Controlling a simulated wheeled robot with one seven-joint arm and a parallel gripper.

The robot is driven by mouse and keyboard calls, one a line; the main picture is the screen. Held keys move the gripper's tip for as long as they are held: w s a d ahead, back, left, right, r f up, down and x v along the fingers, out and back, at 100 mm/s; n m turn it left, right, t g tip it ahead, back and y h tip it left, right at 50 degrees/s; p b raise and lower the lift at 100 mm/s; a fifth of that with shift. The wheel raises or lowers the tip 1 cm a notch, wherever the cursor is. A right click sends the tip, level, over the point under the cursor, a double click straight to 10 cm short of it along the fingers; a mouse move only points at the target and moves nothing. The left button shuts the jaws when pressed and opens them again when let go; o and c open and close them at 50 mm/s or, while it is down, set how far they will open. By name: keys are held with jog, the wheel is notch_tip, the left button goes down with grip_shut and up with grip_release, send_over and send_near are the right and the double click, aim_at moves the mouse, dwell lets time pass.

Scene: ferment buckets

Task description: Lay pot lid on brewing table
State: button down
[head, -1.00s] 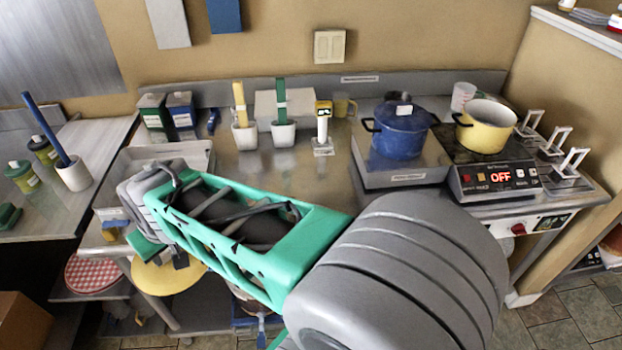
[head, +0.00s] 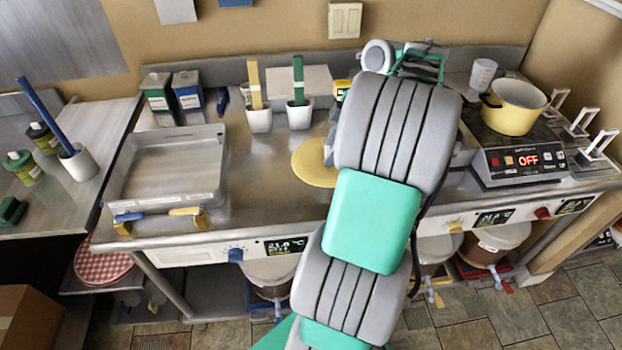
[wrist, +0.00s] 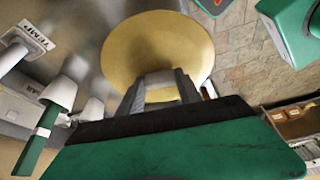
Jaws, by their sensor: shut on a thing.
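The pot lid (head: 312,165) is a yellow disc over the middle of the brewing table (head: 265,195), partly hidden by my arm in the head view. In the wrist view the lid (wrist: 155,40) fills the upper middle, with my gripper (wrist: 162,88) shut on its underside or handle area; the exact contact is hard to see. I cannot tell whether the lid touches the table or hangs a little above it. My gripper is mostly hidden behind my arm in the head view.
A metal tray (head: 165,170) stands left on the table. White cups (head: 258,119) with green and yellow tools stand behind the lid. A yellow pot (head: 514,106) sits on the hot plate (head: 525,160) at right. Bare table lies between tray and lid.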

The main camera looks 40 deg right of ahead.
jog(key=shift+n+y, duration=0.3)
jog(key=shift+n, duration=0.5)
jog(key=s+d, duration=0.4)
jog(key=s, duration=0.1)
jog(key=shift+s+d+f, duration=0.15)
jog(key=shift+d+f, duration=0.05)
jog(key=shift+f, duration=0.05)
jog(key=w+f, duration=0.1)
jog(key=w, duration=0.1)
jog(key=w+a+f, duration=0.1)
jog(key=w, duration=0.2)
jog(key=w+a+f, duration=0.1)
jog(key=w, duration=0.2)
jog(key=shift+w+f, duration=0.1)
jog(key=shift+f, duration=0.15)
jog(key=shift+g, duration=0.3)
jog(key=w+f, duration=0.4)
jog(key=f, duration=0.1)
jog(key=shift+w+a+f+b, duration=0.2)
jog(key=shift+w+a+b, duration=0.15)
jog(key=shift+b, duration=0.05)
jog(key=f, duration=0.3)
jog(key=shift+w+a+f+p, duration=0.1)
jog(key=shift+w+f+p, duration=0.2)
jog(key=shift+p, duration=0.05)
jog(key=shift+f+b, duration=0.3)
jog(key=shift+f, duration=0.05)
jog(key=c, duration=0.8)
grip_release()
jog(key=shift+r, duration=0.1)
